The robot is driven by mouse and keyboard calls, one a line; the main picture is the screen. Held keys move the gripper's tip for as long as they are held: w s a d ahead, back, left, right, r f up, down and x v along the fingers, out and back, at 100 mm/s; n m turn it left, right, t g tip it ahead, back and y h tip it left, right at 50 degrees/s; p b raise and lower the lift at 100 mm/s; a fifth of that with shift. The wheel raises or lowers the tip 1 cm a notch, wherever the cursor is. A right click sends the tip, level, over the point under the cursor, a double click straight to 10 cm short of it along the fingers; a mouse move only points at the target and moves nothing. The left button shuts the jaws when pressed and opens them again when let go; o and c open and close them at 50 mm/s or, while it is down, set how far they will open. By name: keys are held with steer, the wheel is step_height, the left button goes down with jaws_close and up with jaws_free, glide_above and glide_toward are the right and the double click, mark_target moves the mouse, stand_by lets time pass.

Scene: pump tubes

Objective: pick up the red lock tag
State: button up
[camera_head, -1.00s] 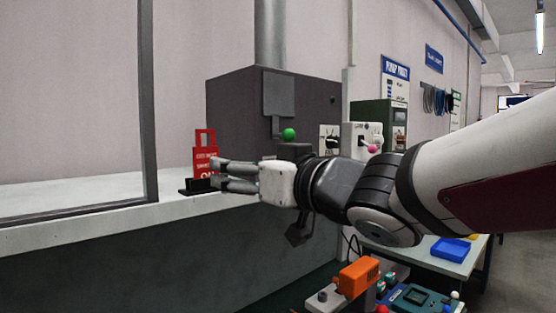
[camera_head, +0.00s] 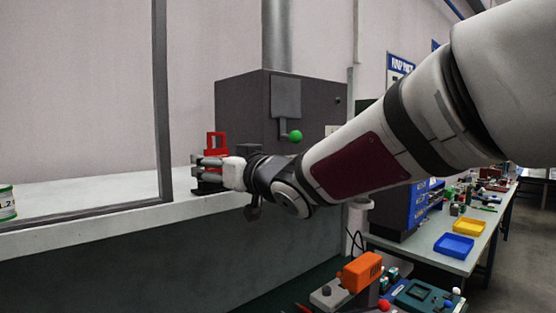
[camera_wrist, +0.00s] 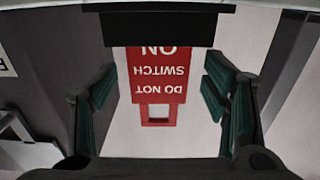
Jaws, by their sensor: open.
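The red lock tag (camera_head: 216,144) stands on the pale ledge in a black holder (camera_head: 207,187), partly hidden behind my gripper in the head view. In the wrist view the red tag (camera_wrist: 157,85) appears upside down, reading "DO NOT SWITCH ON", with a square hole at its lower end. A dark block (camera_wrist: 160,25) covers its other end. My gripper (camera_head: 200,168) is open, its fingers pointing left across the tag. In the wrist view the fingers of my gripper (camera_wrist: 157,100) lie on either side of the tag, with gaps to both. Nothing is held.
A dark grey cabinet (camera_head: 240,110) with a green-knobbed lever (camera_head: 295,136) stands behind. A grey frame post (camera_head: 162,100) rises from the ledge (camera_head: 100,205) left of my gripper. A can (camera_head: 7,203) sits at far left. An orange box (camera_head: 362,272) is below right.

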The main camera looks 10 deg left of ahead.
steer(key=shift+w+a, duration=0.5)
steer(key=c, duration=1.3)
steer(key=shift+o, duration=0.2)
